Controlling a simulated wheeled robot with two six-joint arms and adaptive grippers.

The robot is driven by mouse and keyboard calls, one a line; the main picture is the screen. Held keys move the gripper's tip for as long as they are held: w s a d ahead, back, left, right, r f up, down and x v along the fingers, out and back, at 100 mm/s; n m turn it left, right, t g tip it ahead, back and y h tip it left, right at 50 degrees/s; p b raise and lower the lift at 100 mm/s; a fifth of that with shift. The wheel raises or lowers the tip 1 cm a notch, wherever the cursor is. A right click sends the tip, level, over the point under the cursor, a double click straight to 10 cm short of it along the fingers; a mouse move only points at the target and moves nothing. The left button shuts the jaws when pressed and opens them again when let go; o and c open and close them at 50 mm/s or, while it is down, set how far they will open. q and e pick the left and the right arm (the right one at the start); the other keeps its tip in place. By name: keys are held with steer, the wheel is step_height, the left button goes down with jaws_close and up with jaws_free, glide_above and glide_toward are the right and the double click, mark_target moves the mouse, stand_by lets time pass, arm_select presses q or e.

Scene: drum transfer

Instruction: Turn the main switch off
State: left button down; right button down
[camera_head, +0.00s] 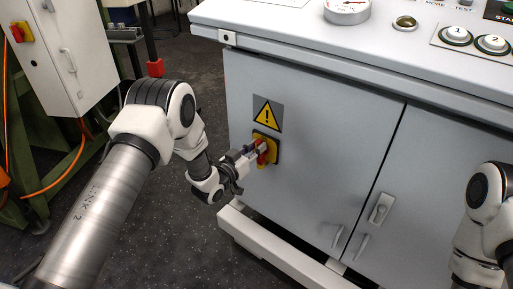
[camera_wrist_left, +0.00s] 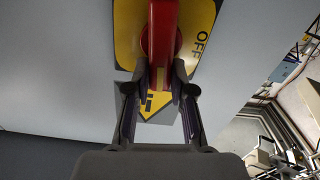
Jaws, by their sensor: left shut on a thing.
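The main switch is a red handle (camera_head: 261,158) on a yellow plate (camera_head: 272,146), set on the left door of the grey cabinet below a yellow warning sign (camera_head: 267,114). My left gripper (camera_head: 252,152) is at the switch and shut on the red handle. In the left wrist view the handle (camera_wrist_left: 162,35) sits between the fingertips of the left gripper (camera_wrist_left: 160,85). The word OFF shows on the yellow plate (camera_wrist_left: 203,30) to the right of the handle. Part of my right arm shows at the right edge of the head view, but its gripper is out of the picture.
The grey cabinet (camera_head: 320,120) has a second door at right with a latch (camera_head: 380,208). Its top carries a gauge (camera_head: 347,10) and several buttons. A white box (camera_head: 75,50) with another red and yellow switch (camera_head: 21,32) stands at left. Dark floor lies between.

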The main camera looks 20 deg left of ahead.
arm_select(q)
steer(key=shift+w+a+f+n, duration=0.15)
steer(key=shift+a+f+n, duration=0.25)
steer(key=shift+n, duration=2.3)
steer(key=shift+w+a+f+n, duration=0.1)
steer(key=shift+a+f+n, duration=0.3)
steer(key=shift+n, duration=2.3)
steer(key=shift+w+a+f+n, duration=0.2)
steer(key=shift+f+n, duration=0.3)
steer(key=shift+n, duration=2.2)
steer(key=c, duration=1)
jaws_free()
steer(key=shift+a, duration=0.1)
steer(key=v, duration=1.2)
